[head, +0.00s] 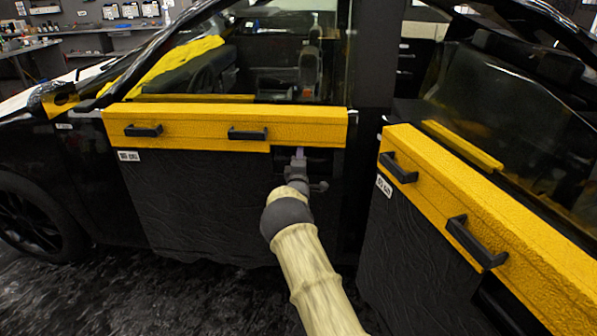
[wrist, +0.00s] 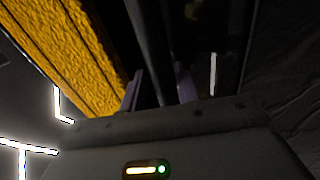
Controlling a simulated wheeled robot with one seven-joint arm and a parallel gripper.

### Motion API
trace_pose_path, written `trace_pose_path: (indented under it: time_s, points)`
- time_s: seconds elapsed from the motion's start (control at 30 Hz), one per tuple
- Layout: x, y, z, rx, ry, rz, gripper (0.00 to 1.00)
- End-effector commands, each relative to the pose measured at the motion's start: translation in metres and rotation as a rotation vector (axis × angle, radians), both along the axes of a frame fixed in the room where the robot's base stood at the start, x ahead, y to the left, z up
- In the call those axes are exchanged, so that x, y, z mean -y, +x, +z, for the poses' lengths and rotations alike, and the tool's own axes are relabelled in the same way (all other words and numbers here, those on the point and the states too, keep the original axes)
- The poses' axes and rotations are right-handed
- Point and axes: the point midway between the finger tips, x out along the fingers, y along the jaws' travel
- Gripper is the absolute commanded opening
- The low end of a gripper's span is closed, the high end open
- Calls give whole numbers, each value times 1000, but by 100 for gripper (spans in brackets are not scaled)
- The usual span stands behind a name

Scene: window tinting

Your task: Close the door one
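A black car carries a yellow padded strip on each of two doors. The front door (head: 200,200) is at left in the head view, roughly in line with the body; whether it is fully latched I cannot tell. The rear door (head: 420,240) at right angles outward toward me and looks open. Which one is door one I cannot read from the small labels. My gripper (head: 300,157) is at the front door's rear end, just below its yellow strip (head: 190,125), by a dark recess. In the wrist view its purple fingers (wrist: 160,90) are apart, with a dark bar between them.
Each strip bears two black pull handles, such as this one (head: 143,131) on the front door and this one (head: 475,242) on the rear door. The front wheel (head: 35,220) is at far left. Workbenches (head: 30,48) stand behind. The floor before the front door is clear.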

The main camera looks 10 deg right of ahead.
Motion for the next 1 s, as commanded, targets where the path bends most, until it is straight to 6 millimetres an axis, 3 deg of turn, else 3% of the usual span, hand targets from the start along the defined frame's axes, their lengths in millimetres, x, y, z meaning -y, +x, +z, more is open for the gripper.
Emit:
trace_pose_path:
  time_s: [0.03,0.17,0.47,1.0]
  points:
    - [7,-2,1,-1,-3,-10,40]
    - [5,-11,-2,-4,-3,-11,40]
    - [-12,-45,-9,-4,-1,-1,40]
    - [-32,-120,-21,0,-1,-2,40]
